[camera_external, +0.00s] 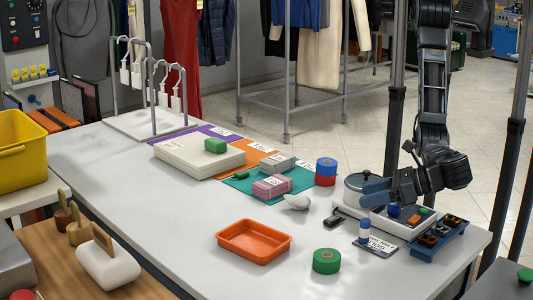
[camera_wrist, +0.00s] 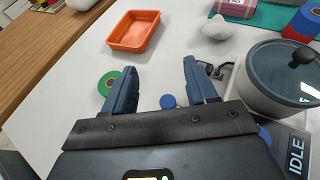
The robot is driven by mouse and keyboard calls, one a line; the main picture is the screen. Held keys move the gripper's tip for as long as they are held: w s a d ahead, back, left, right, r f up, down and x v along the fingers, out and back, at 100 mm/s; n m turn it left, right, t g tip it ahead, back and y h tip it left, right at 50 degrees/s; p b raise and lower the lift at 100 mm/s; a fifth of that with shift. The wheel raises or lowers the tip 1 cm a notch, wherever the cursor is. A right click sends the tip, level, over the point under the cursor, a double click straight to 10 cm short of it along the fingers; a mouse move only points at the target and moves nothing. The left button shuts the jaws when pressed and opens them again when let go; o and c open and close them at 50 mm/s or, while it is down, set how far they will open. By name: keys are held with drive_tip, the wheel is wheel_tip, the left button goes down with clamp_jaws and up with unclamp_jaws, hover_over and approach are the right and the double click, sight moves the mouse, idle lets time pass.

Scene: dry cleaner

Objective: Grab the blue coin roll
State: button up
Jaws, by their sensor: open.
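The blue coin roll (camera_external: 364,231) is a small upright cylinder with a pale band. My gripper (camera_wrist: 159,72) is open and empty. In the external view, my gripper (camera_external: 370,188) is above and behind the roll, beside the lidded pot, apart from the roll. The far finger is partly hidden there.
A black stapler-like tool (camera_external: 338,217), green tape roll (camera_external: 326,261), orange tray (camera_external: 254,240) and blue-red stacked rolls (camera_external: 326,171) are nearby. A blue divided tray (camera_external: 437,239) lies at the right.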

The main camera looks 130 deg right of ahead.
sight(366, 220)
wheel_tip(366, 220, down, 7)
drive_tip(key=shift+r, duration=0.1)
wheel_tip(366, 220, down, 3)
drive_tip(key=shift+r, duration=0.1)
drive_tip(key=shift+x, duration=1.4)
drive_tip(key=shift+w+r, duration=0.1)
drive_tip(key=shift+r, duration=0.05)
clamp_jaws()
